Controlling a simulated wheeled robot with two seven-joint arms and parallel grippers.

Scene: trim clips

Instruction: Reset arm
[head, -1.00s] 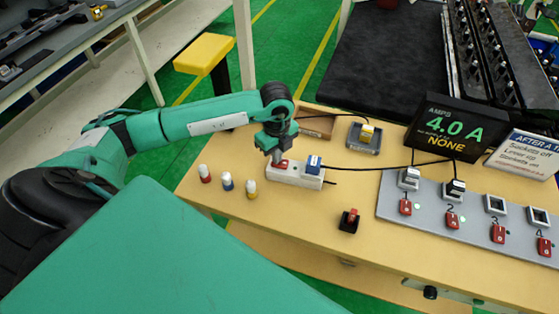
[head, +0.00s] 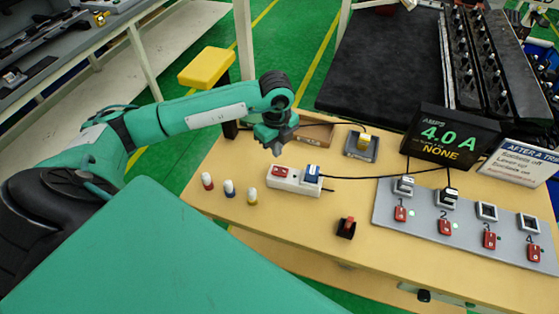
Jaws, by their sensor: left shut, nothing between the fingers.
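My left arm comes in from the left, and its gripper (head: 279,150) hangs over the back left part of the wooden table (head: 290,222). The gripper is shut and empty. It is above and apart from the white socket strip (head: 297,184), which holds a red switch (head: 282,171) and a blue plug (head: 312,175). My right gripper does not show.
A black block with a red lever (head: 346,227) stands in front. A grey panel (head: 400,235) with numbered sockets and red switches is at right. A display (head: 451,136) reads 4.0 A, NONE.

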